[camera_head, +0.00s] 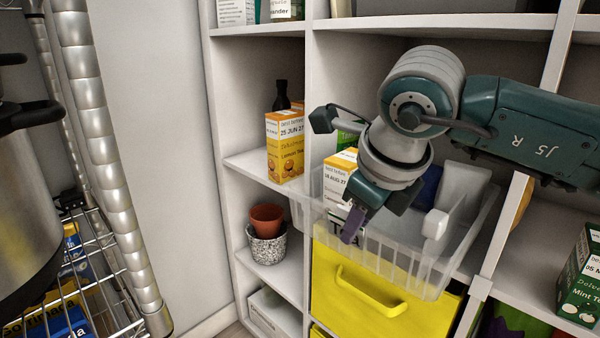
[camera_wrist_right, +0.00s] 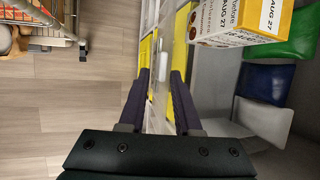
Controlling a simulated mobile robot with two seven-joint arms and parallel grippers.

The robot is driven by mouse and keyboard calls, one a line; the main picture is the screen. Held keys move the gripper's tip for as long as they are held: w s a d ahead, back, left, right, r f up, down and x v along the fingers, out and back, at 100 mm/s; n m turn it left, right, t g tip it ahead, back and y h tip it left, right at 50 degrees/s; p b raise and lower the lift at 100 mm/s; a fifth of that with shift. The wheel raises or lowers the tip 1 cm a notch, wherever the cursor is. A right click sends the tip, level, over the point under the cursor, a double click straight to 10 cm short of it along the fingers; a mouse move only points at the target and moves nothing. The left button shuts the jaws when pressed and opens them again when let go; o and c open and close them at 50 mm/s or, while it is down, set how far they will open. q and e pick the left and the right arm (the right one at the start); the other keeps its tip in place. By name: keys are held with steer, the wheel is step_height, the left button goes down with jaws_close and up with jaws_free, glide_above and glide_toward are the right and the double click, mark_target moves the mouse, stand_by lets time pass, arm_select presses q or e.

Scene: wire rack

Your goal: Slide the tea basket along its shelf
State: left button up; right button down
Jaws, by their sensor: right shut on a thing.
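The tea basket (camera_head: 408,268) is a clear plastic bin on the middle shelf, above a yellow drawer. Its front overhangs the shelf edge. It holds a yellow-and-white box (camera_head: 338,180), something green behind that, and blue and white packets (camera_head: 462,184). My right gripper (camera_head: 352,226) points down at the basket's front left and is shut on its front wall. In the right wrist view the fingers (camera_wrist_right: 161,100) stand on either side of a thin pale wall, with the box and packets to the right. My arm hides part of the basket. My left gripper is not in view.
An orange tea box (camera_head: 286,145) and a dark bottle stand in the compartment left of the basket. Plant pots (camera_head: 267,235) sit below. An upright (camera_head: 481,290) is close right of the basket; a green tea box (camera_head: 580,280) stands beyond. A wire rack (camera_head: 85,260) with a pot is left.

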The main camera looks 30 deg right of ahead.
stand_by(0.4)
steer(key=shift+c, duration=1)
jaws_free()
steer(key=shift+a, duration=0.1)
steer(key=p+v, duration=0.6)
steer(key=v, duration=0.1)
